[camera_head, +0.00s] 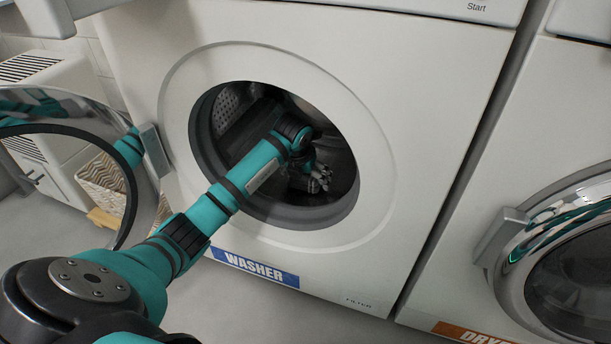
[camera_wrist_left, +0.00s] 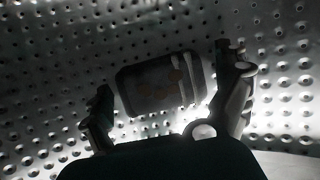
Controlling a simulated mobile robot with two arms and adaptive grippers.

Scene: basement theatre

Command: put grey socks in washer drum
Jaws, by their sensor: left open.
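The washer (camera_head: 430,130) stands in front of me with its round door (camera_head: 140,180) swung open to the left. My left arm reaches through the opening into the drum (camera_head: 228,105). My left gripper (camera_head: 318,180) is inside, and its fingers are apart. In the left wrist view the perforated drum wall (camera_wrist_left: 60,50) fills the background. A dark, rounded, flat bundle with pale edge lines (camera_wrist_left: 150,90) shows between the open fingers (camera_wrist_left: 170,75). It may be the grey socks, but the picture is too dark to be sure. My right gripper is not in view.
A dryer (camera_head: 540,130) with a closed round door stands close on the right. A zigzag-patterned basket (camera_head: 100,178) shows through the washer's open door at the left. The floor (camera_head: 250,318) in front of the washer is clear.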

